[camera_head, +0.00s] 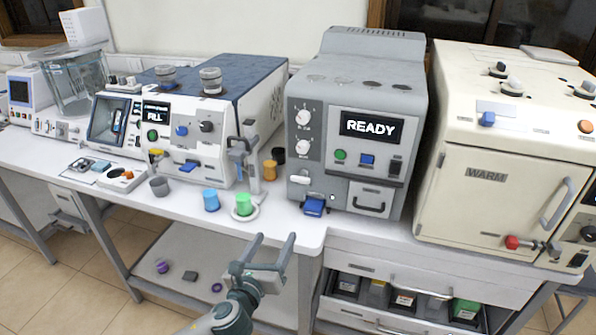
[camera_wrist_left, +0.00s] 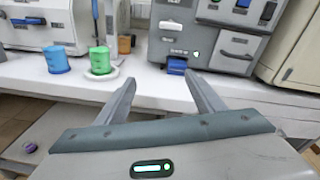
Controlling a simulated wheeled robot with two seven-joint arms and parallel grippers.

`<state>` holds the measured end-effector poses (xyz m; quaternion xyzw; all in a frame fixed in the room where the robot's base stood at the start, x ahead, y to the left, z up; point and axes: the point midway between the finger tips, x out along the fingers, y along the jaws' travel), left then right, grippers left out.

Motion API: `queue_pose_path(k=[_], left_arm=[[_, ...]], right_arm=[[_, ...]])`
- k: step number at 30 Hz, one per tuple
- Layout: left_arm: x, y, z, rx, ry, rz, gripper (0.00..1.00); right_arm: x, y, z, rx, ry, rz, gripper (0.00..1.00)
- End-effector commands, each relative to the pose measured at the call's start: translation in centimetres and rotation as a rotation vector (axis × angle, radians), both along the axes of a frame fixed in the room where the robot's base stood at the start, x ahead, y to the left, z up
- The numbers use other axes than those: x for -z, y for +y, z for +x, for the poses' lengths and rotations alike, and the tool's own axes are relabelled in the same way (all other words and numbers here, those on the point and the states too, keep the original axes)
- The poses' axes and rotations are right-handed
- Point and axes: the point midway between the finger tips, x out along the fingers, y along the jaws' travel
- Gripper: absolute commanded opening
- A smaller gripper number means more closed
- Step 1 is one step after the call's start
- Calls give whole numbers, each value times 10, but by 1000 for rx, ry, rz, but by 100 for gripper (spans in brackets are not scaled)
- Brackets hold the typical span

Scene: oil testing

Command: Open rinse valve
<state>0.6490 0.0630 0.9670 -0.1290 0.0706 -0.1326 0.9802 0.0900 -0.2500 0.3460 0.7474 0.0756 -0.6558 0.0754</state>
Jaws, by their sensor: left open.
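No label reading "rinse" is legible, so I cannot tell which control is the rinse valve. Valve-like parts in the head view are a red knob (camera_head: 512,242) low on the cream WARM cabinet and a white lever (camera_head: 299,180) on the grey READY machine (camera_head: 370,126). A blue part (camera_head: 314,206) sits low on that machine, also in the left wrist view (camera_wrist_left: 177,65). My left gripper (camera_head: 276,240) is open and empty in front of the bench edge, with its fingers pointing toward the bench; the wrist view shows both fingers (camera_wrist_left: 161,80) apart. My right gripper is out of view.
A blue cup (camera_head: 211,200) and a green cup (camera_head: 243,204) on a white dish stand near the bench's front edge. The FILL machine (camera_head: 190,130) stands behind them. An open drawer (camera_head: 400,312) with several containers is below the bench at right.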

Motion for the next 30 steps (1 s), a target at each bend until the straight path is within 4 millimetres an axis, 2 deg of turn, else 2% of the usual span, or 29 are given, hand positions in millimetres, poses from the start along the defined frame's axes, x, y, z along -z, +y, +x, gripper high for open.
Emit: queue_pose_path(k=[1,3,6,20,25,30], left_arm=[[-28,-3,-1,18,-58,70,62],[-49,-6,-3,34,-119,150,62],[-64,-8,-5,43,-169,217,62],[-67,-10,-4,44,-182,237,62],[-68,-13,4,45,-181,234,62],[-69,-19,24,44,-181,235,62]], right_arm=[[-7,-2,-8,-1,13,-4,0],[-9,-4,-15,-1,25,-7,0],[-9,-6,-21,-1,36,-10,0],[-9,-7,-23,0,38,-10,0],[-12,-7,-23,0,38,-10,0],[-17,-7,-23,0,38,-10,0]])
